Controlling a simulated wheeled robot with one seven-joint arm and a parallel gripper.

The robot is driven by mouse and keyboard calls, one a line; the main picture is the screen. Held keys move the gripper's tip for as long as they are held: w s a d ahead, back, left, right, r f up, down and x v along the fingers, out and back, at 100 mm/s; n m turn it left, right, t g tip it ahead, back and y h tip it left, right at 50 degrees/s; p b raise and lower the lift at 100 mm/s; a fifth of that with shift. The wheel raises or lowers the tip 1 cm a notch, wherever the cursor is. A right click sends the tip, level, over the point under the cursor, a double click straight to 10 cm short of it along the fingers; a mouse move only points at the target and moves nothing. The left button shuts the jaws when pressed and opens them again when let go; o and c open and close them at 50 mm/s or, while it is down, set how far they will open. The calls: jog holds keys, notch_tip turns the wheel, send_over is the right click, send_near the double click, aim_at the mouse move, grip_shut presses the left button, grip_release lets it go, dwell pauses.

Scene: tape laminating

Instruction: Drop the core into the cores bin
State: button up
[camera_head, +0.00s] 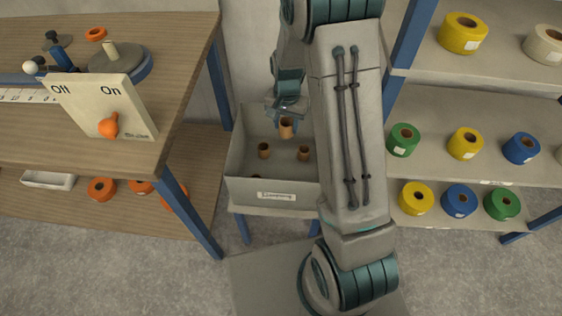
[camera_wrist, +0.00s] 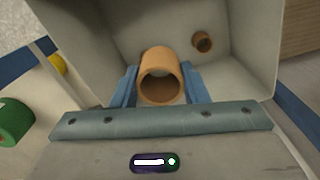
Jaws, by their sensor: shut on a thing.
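My gripper (camera_wrist: 160,88) is shut on a brown hollow core (camera_wrist: 157,62), its blue fingers on either side of it in the wrist view. In the head view the held core (camera_head: 286,128) is over the open grey cores bin (camera_head: 240,165), at about the height of the bin's upper part. Two other cores lie inside the bin, one at left (camera_head: 264,150) and one at right (camera_head: 304,153). A further dark shape near the bin's front wall is mostly hidden. The bin's label is too small to read.
A wooden workbench (camera_head: 190,60) with an Off/On switch panel (camera_head: 100,105) stands at left, orange rolls on its lower shelf (camera_head: 100,215). Shelves (camera_head: 480,85) with coloured tape rolls stand at right. My arm hides the bin's right side.

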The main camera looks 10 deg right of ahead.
notch_tip(320, 180, down, 5)
jog(key=b, duration=0.3)
jog(key=o, duration=1)
jog(key=shift+o, duration=0.2)
notch_tip(320, 180, up, 14)
jog(key=p, duration=0.2)
jog(key=shift+f, duration=0.1)
